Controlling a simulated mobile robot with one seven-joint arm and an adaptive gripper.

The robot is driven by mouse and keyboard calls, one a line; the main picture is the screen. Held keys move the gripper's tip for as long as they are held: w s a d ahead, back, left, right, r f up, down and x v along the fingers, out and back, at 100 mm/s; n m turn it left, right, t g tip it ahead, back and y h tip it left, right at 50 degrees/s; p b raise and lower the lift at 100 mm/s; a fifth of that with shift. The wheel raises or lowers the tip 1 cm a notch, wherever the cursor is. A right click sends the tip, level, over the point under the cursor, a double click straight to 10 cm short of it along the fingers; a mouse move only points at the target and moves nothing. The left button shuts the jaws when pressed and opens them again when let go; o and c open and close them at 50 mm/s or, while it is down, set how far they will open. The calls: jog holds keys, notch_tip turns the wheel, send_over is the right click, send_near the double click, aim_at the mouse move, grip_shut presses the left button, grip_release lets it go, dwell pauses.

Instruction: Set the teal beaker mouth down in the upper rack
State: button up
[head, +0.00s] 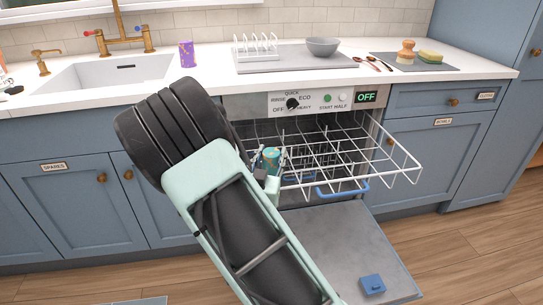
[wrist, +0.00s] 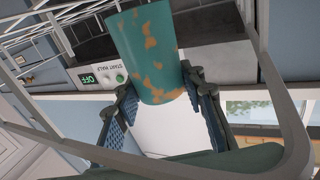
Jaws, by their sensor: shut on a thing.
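The teal beaker (wrist: 147,48) has orange patches. My gripper (wrist: 161,90) is shut on it, one finger on each side. In the head view the beaker (head: 271,157) shows small beyond my forearm, at the left part of the upper rack (head: 345,150). I cannot tell which end is its mouth, or whether it touches the wires. The rack is white wire, pulled out of the dishwasher, and looks otherwise empty. My gripper (head: 270,168) is partly hidden by my arm there. White rack wires (wrist: 45,45) also show at the left of the wrist view.
The dishwasher door (head: 335,240) is folded down, with a blue box (head: 372,284) on it. The counter above holds a purple cup (head: 187,54), a grey bowl (head: 322,46) and a white plate stand (head: 256,46). The control panel (head: 300,101) sits just above the rack.

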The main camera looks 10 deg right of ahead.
jog(key=o, duration=1.2)
jog(key=f, duration=0.2)
jog(key=shift+s+f+g, duration=0.3)
jog(key=shift+s+f, duration=0.05)
jog(key=shift+f, duration=0.05)
jog(key=shift+o, duration=0.2)
jog(key=v, duration=0.3)
jog(key=r+v, duration=0.1)
jog(key=v, duration=0.7)
jog(key=shift+w+a+r, duration=0.1)
jog(key=shift+a+r, duration=0.1)
jog(key=shift+r, duration=0.2)
jog(key=shift+s+r, duration=0.2)
jog(key=shift+s, duration=0.05)
jog(key=shift+d, duration=0.1)
